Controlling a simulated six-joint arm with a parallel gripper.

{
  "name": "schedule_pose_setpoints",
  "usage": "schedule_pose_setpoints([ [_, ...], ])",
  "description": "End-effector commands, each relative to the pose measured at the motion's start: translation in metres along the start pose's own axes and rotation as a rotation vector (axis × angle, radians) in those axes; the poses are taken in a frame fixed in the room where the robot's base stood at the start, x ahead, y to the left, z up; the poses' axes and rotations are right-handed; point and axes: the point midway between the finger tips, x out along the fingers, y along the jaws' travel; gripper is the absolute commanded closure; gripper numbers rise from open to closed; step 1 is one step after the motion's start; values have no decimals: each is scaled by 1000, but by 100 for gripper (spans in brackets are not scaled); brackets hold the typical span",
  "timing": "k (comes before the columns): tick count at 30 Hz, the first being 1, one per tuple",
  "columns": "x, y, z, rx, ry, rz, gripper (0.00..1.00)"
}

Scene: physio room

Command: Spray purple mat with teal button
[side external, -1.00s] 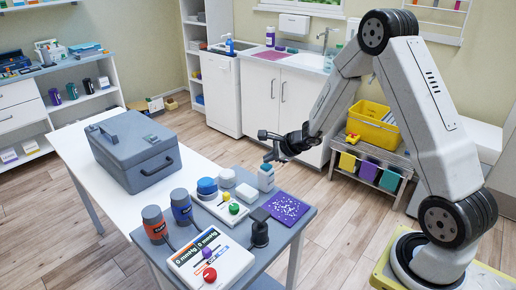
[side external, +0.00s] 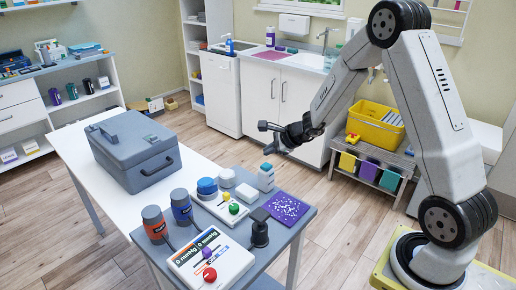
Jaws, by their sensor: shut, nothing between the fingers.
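The purple mat (side external: 287,208), speckled white, lies flat on the right of the grey table. A white control box (side external: 212,205) to its left has a green button (side external: 234,209) and a yellow button (side external: 226,196). A blue rounded cap (side external: 207,186) sits at that box's back. A black upright nozzle-like piece (side external: 260,229) stands at the mat's front left. My gripper (side external: 268,150) is shut and empty, in the air above and behind a small white and blue bottle (side external: 266,178), touching nothing.
A second white box (side external: 211,262) with red and purple knobs is at the front, beside dark orange-banded and blue-banded cylinders. A grey case (side external: 134,150) stands on the white table. A yellow crate (side external: 375,126) is on a rack behind.

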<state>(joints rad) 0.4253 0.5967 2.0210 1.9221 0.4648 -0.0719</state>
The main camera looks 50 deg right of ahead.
Motion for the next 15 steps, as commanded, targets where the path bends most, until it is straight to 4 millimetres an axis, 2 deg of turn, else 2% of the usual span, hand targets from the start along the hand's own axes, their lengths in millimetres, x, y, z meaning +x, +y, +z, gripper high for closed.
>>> schedule_pose_setpoints([
  [15,-25,-18,18,-1,-1,0,100],
])
